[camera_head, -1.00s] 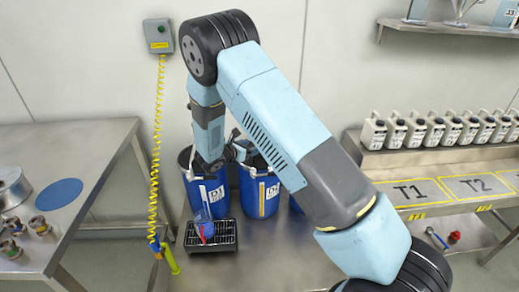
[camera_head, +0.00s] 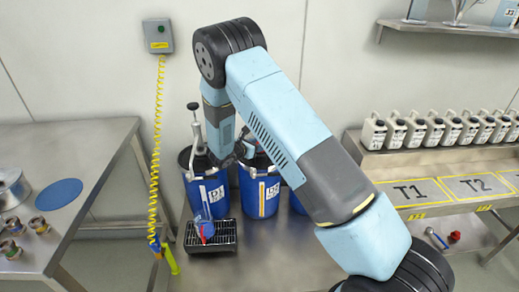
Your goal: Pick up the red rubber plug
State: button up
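A small red object (camera_head: 455,236), which looks like the red rubber plug, lies on the metal surface at the lower right, in front of the T1 and T2 bench. A blue-and-red tool lies close to its left. My gripper (camera_head: 236,156) is at the lower end of my arm, above the blue drums near the picture's middle, far left of the red object. It is small, dark and partly hidden by my arm, so its fingers cannot be made out.
Several blue drums (camera_head: 213,195) stand at the back; a pump (camera_head: 197,128) rises from the left one. A black grated tray (camera_head: 222,238) with a blue-and-red item stands before them. White bottles (camera_head: 415,130) line the right bench. A yellow coiled hose (camera_head: 156,150) hangs left.

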jog(key=c, duration=0.7)
jog(key=shift+r, duration=0.1)
